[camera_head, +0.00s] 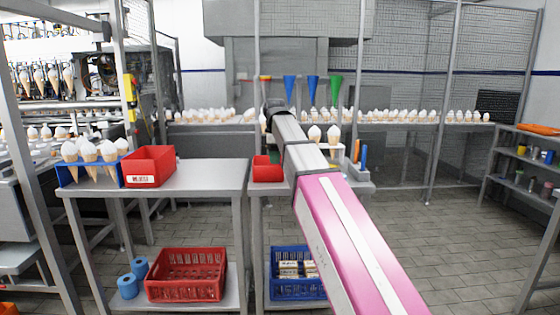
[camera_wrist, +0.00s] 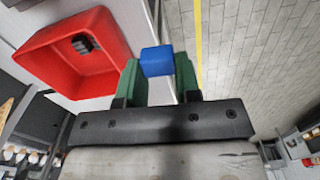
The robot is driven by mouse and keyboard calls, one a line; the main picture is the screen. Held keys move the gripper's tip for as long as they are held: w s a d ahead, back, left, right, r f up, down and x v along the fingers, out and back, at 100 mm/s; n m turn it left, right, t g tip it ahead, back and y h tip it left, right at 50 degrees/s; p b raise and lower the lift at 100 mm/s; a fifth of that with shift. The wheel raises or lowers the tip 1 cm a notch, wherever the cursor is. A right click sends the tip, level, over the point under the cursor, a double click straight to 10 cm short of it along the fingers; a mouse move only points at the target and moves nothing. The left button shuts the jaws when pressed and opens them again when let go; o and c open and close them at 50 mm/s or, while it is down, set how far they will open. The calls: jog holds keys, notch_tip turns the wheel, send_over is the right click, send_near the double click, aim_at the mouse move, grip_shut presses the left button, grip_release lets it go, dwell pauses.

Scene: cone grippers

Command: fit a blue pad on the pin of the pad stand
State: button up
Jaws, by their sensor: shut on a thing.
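In the wrist view my gripper (camera_wrist: 157,72), with green fingers, is shut on a small blue pad (camera_wrist: 157,60). The pad sits between the fingertips and sticks out a little beyond them. A red box (camera_wrist: 70,60) with a small dark thing inside lies just left of the fingers in that view. In the head view my arm reaches forward over the second table, and the gripper and pad are hidden. I cannot make out the pad stand or its pin for certain in either view.
A grey table (camera_head: 215,180) at left bears a red bin (camera_head: 149,166) and a blue cone holder (camera_head: 91,176). A small red box (camera_head: 267,169) stands on the second table beside my arm. An orange-and-blue upright item (camera_head: 358,152) stands to its right. A red crate (camera_head: 187,275) is below.

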jog(key=shift+r, duration=2.5)
